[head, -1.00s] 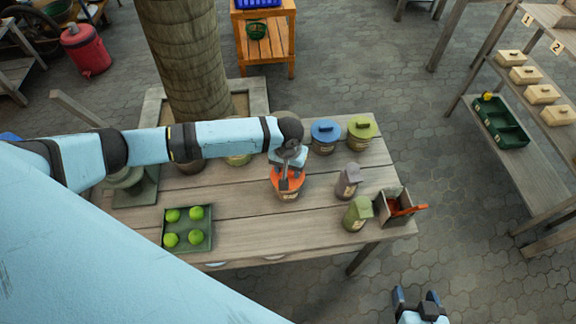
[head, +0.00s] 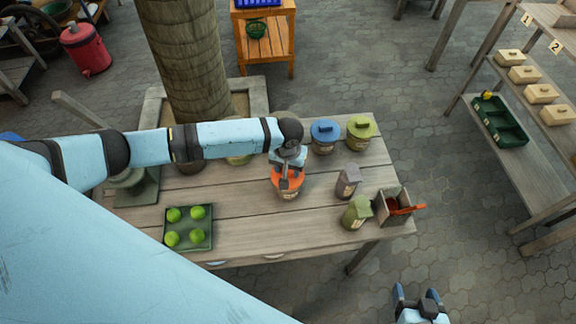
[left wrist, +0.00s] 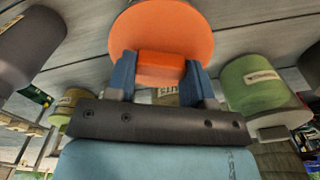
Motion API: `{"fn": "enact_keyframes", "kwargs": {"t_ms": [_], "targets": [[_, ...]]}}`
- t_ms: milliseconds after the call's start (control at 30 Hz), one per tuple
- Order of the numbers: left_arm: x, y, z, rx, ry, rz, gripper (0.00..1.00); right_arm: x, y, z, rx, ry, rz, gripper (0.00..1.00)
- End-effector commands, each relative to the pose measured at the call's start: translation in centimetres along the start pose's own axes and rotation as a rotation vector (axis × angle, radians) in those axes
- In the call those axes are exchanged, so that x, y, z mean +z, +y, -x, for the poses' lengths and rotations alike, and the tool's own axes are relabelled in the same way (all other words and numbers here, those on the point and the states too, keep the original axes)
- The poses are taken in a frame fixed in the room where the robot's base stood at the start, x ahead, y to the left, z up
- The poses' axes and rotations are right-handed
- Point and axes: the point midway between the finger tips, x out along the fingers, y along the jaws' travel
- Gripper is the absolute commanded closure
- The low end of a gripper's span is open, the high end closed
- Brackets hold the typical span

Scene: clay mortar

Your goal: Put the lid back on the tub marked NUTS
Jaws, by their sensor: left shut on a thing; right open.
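The orange lid (head: 278,183) is at a tub (head: 290,195) near the middle of the wooden table. My left gripper (head: 289,178) is shut on the lid's block handle, which also shows between the blue fingers in the left wrist view (left wrist: 160,64). The tub's label is partly covered in the left wrist view, with the letters "UTS" showing (left wrist: 172,91). The lid looks level over the tub's mouth. I cannot tell whether it is fully seated. My right gripper (head: 419,294) is open and empty, off the table's front right.
A blue-lidded tub (head: 325,132) and a yellow-green-lidded tub (head: 361,129) stand behind. A grey canister (head: 347,180), a green canister (head: 356,212) and an open box (head: 391,212) stand right. A green tray (head: 188,228) holds several green fruits at front left.

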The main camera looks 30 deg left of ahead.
Motion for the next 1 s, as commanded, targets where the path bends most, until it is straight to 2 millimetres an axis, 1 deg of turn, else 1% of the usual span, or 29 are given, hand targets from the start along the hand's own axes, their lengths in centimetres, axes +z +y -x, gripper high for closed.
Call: {"fn": "enact_keyframes", "kwargs": {"t_ms": [433,467,500,567,600,767,867,900,1000], "targets": [[0.01,-0.01,-0.03,0.0,-0.001,0.0,0.74,-0.09,0.02,0.06,0.0,0.0,0.0,0.27],[0.02,-0.01,-0.03,0.0,-0.001,0.0,0.47,-0.09,0.02,0.06,0.0,0.0,0.0,0.27],[0.02,-0.01,-0.03,0.0,-0.001,0.0,0.38,-0.09,0.03,0.06,0.001,0.0,0.0,0.27],[0.02,-0.01,-0.03,0.0,-0.001,0.0,0.24,-0.1,0.03,0.06,0.001,0.0,0.0,0.27],[0.02,-0.01,-0.03,0.0,-0.001,0.0,0.22,-0.1,0.03,0.06,0.001,0.0,0.0,0.27],[0.01,-0.01,-0.03,0.0,-0.001,0.0,0.22,-0.11,0.03,0.06,0.001,0.0,0.0,0.27],[0.02,-0.01,-0.03,0.0,-0.001,0.0,0.02,-0.11,0.03,0.06,0.001,0.0,0.0,0.27],[0.02,-0.01,-0.03,0.0,-0.001,0.0,0.0,-0.11,0.03,0.06,0.001,0.0,0.0,0.27],[0.02,-0.01,-0.03,0.0,-0.001,0.0,0.0,-0.13,0.03,0.07,0.001,0.0,0.0,0.27]]}}
